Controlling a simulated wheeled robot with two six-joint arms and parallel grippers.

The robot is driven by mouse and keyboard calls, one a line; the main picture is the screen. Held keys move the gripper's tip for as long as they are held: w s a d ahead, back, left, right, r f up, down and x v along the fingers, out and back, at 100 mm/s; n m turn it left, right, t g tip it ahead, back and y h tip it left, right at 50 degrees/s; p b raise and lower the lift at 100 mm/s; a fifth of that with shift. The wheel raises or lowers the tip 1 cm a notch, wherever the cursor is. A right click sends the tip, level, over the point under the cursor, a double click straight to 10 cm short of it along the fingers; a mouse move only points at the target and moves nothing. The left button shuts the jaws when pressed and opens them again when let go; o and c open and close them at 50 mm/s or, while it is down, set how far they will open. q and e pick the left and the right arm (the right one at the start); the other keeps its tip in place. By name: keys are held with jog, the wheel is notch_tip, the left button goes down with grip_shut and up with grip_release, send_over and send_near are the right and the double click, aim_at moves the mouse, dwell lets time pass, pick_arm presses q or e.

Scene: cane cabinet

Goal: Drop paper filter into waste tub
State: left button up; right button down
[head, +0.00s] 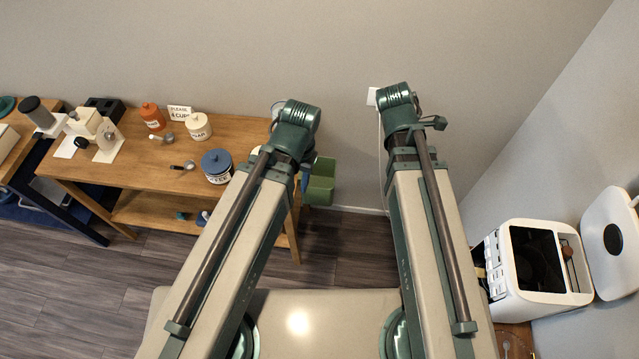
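A green open tub (320,183) hangs or stands at the right end of the wooden table, partly hidden behind my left arm; I cannot tell for sure that it is the waste tub, and its inside is mostly hidden. No paper filter can be made out. Both my arms reach up the middle of the head view, the left one crossing in front of the table's right end. Their grippers are hidden behind the arm links, so what they hold does not show.
The wooden table (150,180) carries an orange jar (152,117), a white jar (198,127), a blue-lidded coffee jar (217,166), spoons and a small sign (180,113). A grinder (38,113) stands far left. A white appliance (541,270) is at right.

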pick_arm(q)
jog(key=shift+f, duration=0.15)
pick_arm(e)
jog(key=shift+f, duration=0.15)
pick_arm(q)
notch_tip(320, 180, down, 19)
jog(key=b, duration=1.8)
jog(key=shift+r+b, duration=0.2)
jog(key=shift+b, duration=0.2)
pick_arm(e)
notch_tip(320, 180, down, 18)
jog(key=shift+f, duration=0.25)
